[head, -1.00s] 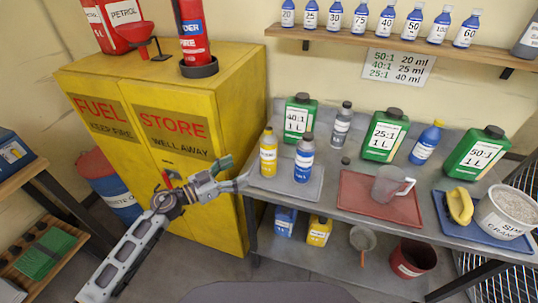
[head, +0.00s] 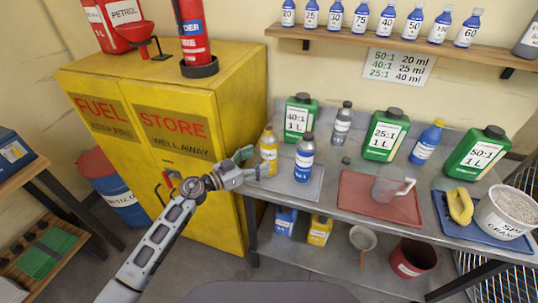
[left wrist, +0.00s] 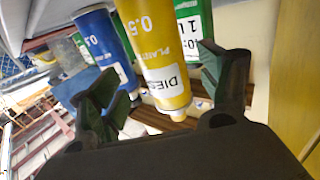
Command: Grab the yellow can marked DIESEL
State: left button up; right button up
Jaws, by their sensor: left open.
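The yellow can (head: 268,152) stands upright at the left end of the grey workbench, on a light grey mat. In the left wrist view the yellow can (left wrist: 160,50) shows tilted, with part of a label starting "DIES". My left gripper (head: 254,164) is just left of the can, at the bench's left edge. In the left wrist view, the open fingers of my left gripper (left wrist: 160,92) have the can between them, with gaps on both sides. My right gripper is not in view.
A blue can with a grey cap (head: 304,158) stands close right of the yellow can. A green 40:1 jug (head: 298,122) is behind. The yellow fuel cabinet (head: 190,180) stands left of the bench. A red tray (head: 352,202) with a clear jug lies further right.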

aim_at(262, 156)
pick_arm(q)
jog(key=shift+w+d, duration=0.15)
jog(key=shift+d, duration=0.05)
jog(key=shift+w+d, duration=0.1)
jog(key=shift+x, duration=2.5)
jog(key=shift+w, duration=0.15)
jog(key=shift+c, duration=0.2)
jog(key=c, duration=1.2)
